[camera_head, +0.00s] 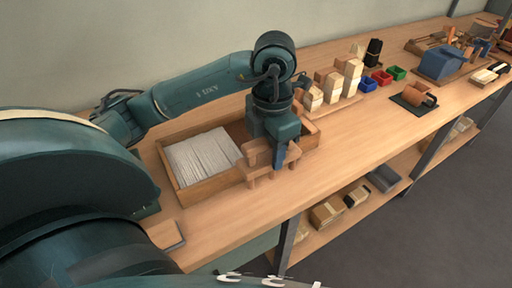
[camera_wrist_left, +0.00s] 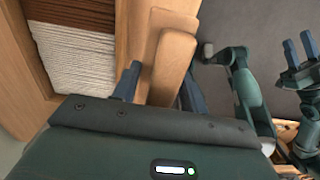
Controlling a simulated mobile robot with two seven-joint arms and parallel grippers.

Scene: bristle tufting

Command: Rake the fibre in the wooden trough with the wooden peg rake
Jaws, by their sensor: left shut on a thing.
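The wooden trough (camera_head: 172,178) sits on the bench, with pale fibre strands (camera_head: 203,157) in its left part and a darker brown area to the right. My left gripper (camera_head: 276,158) is shut on the wooden peg rake (camera_head: 257,158), at the trough's front wall. The rake's pegs point down; I cannot tell whether they touch anything. In the left wrist view the rake (camera_wrist_left: 168,62) lies between the two fingers (camera_wrist_left: 158,88), beside the trough wall, with the fibre (camera_wrist_left: 78,58) to its left. My right gripper (camera_wrist_left: 300,55) shows there with its fingers apart and empty.
Wooden blocks (camera_head: 333,92) stand on a board right of the trough. Red (camera_head: 381,78) and green (camera_head: 397,73) bins, a brown roll (camera_head: 417,94) and a blue device (camera_head: 440,62) are farther right. The bench front right of the trough is clear. A lower shelf holds boxes (camera_head: 327,212).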

